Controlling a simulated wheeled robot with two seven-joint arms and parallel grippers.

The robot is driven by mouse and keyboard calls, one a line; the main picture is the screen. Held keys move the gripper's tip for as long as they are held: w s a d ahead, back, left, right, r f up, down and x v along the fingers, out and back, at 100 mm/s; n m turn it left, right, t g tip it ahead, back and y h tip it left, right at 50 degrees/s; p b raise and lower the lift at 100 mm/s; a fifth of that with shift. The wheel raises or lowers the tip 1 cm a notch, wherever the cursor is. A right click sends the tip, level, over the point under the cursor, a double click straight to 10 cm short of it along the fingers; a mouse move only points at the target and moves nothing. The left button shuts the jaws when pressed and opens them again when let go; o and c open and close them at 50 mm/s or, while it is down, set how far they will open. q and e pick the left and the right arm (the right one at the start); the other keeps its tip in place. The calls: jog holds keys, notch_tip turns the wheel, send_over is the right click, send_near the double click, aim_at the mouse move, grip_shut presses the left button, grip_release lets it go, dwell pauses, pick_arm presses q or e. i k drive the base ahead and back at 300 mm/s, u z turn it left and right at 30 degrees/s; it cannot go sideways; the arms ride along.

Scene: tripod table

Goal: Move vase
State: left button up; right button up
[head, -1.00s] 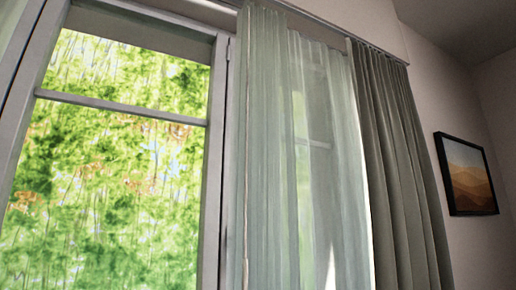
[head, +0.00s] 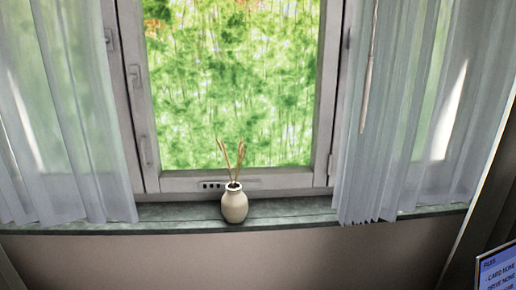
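A cream-coloured rounded vase (head: 234,206) stands upright on the grey-green window sill (head: 165,217), in front of the window frame and a little left of the picture's middle. Several thin dried brown stems (head: 232,160) stick up out of its narrow neck. No gripper touches the vase. Neither of my grippers is in the head view. The tripod table of the scene is not in view.
A sheer white curtain (head: 60,120) hangs at the left and another (head: 400,110) at the right, both reaching down to the sill. The sill beside the vase is clear. A blue screen or sign with text (head: 498,270) shows at the lower right corner.

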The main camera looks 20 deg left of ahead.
aim_at(234, 202)
jog(key=u, duration=0.25)
jog(key=k, duration=0.35)
jog(key=z, duration=0.15)
jog(key=i, duration=0.9)
jog(key=u, duration=0.8)
jog(key=i, duration=0.4)
jog(key=u, duration=0.5)
